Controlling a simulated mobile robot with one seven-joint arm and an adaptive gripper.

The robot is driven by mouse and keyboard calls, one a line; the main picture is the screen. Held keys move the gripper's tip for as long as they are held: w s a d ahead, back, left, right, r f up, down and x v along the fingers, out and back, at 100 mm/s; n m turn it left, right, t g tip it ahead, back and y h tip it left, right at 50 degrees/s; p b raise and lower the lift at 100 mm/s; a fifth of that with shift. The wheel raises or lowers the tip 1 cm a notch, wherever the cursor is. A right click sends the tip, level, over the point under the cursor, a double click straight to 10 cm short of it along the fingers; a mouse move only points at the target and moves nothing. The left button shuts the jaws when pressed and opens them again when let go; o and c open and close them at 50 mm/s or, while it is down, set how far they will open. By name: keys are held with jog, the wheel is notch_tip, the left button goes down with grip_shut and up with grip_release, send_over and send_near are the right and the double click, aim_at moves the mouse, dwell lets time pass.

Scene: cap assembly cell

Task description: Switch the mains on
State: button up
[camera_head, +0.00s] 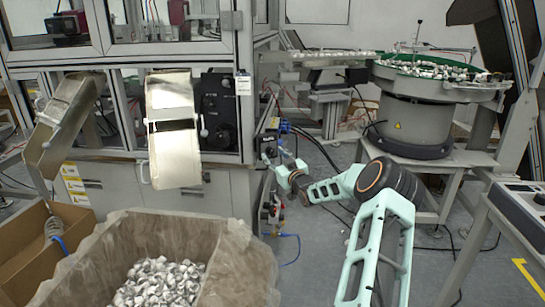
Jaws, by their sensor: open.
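The cap assembly machine (222,188) fills the left and middle of the view, with grey doors and an aluminium frame. A black panel (219,110) with small round fittings is set in its front, left of the corner post. I cannot tell which part is the mains switch or how it is set. My pale green arm reaches in from the lower right towards the machine's right-hand side. My gripper (274,160) is open, small in the picture, and close to that side, near fittings with red and yellow parts (270,212). Whether it touches anything is unclear.
A lined bin (240,262) of metallic caps stands in front, beside an open cardboard box (20,240). A bowl feeder (415,118) stands back right. A control console (520,205) is at the right edge. Cables lie on the grey floor, otherwise clear around my arm.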

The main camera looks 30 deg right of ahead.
jog(key=shift+w+d, duration=0.1)
jog(key=shift+w, duration=0.8)
jog(key=shift+c, duration=0.6)
grip_shut()
